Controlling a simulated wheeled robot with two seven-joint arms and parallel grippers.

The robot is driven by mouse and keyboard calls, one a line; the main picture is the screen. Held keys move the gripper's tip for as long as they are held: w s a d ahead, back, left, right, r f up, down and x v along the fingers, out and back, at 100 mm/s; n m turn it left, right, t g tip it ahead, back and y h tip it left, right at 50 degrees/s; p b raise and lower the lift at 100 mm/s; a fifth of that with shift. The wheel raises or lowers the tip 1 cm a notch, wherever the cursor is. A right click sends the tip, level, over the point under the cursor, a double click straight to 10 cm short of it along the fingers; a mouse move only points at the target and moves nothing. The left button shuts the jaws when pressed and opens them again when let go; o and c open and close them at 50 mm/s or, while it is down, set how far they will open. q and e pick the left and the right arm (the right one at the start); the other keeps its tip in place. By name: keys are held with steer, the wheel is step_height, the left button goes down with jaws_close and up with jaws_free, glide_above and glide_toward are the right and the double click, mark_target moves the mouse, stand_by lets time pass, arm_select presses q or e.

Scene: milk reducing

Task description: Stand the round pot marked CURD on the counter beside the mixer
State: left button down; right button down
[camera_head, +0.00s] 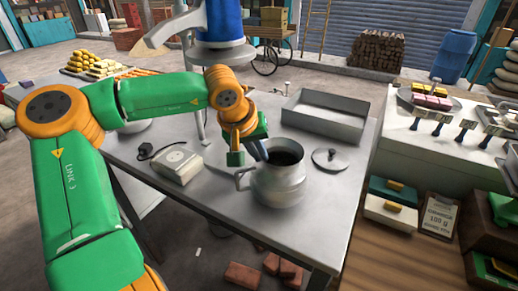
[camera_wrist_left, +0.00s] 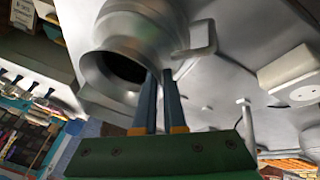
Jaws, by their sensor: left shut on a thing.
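A round metal pot (camera_head: 278,182) with a side handle and an open dark mouth stands upright on the metal table; it also shows in the left wrist view (camera_wrist_left: 110,75). I can read no CURD marking on any pot. My left gripper (camera_head: 262,155) is shut at the rim of this metal pot, its blue fingers (camera_wrist_left: 160,75) at the mouth's edge; how much wall lies between them is hidden. A blue machine (camera_head: 222,22) with a metal spout stands at the table's back; I cannot tell if it is the mixer. My right gripper is not in view.
An empty metal tray (camera_head: 325,117), a round lid (camera_head: 330,158) and a white box-shaped device (camera_head: 176,163) are on the table. A white counter (camera_head: 420,150) with taps stands to the right. Bricks (camera_head: 242,276) lie on the floor by the table's front edge.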

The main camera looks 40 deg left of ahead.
arm_select(q)
steer(key=shift+a, duration=0.1)
steer(key=c, duration=1)
jaws_free()
steer(key=shift+s, duration=0.15)
steer(key=shift+r, duration=0.1)
steer(key=b+v, duration=0.1)
steer(key=v, duration=1.1)
